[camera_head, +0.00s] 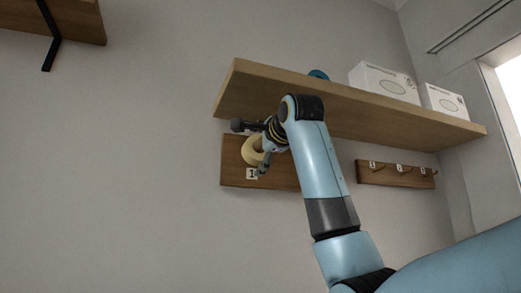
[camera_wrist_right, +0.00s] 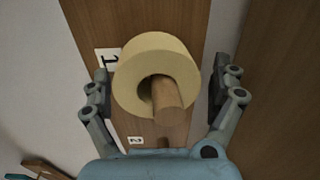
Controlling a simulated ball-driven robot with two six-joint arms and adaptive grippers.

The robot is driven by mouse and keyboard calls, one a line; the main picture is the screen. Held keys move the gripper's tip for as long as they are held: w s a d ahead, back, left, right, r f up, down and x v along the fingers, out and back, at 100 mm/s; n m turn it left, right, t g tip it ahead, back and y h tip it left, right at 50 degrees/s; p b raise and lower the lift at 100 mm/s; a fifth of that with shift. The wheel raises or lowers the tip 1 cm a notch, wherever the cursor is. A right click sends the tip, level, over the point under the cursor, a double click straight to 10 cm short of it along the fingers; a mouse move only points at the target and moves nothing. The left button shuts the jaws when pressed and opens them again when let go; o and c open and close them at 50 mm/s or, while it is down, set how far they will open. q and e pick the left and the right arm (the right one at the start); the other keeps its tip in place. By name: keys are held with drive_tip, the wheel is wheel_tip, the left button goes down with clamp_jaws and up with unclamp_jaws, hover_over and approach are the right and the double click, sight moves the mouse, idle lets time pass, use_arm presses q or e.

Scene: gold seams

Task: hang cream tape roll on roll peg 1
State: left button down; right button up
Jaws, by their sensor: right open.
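The cream tape roll (camera_head: 247,150) is at the wooden peg board under the shelf in the head view, partly covered by my right gripper (camera_head: 262,158). In the right wrist view the roll (camera_wrist_right: 140,65) sits around a wooden peg, roll peg 1 (camera_wrist_right: 167,95), whose end sticks out through its hole. The label 1 (camera_wrist_right: 107,58) is beside the roll; it also shows in the head view (camera_head: 251,174). My right gripper (camera_wrist_right: 164,85) is open, with one finger on each side of the roll and gaps between. My left gripper is out of view.
The peg board (camera_head: 231,172) hangs just below a wooden shelf (camera_head: 400,122), close over my right arm. White boxes (camera_head: 385,82) and a blue object (camera_head: 318,74) are on the shelf. A second peg board (camera_head: 390,177) is at the right. Label 2 (camera_wrist_right: 135,140) marks a neighbouring peg.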

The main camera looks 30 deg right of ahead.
drive_tip(key=v, duration=1.2)
drive_tip(key=shift+f, duration=0.1)
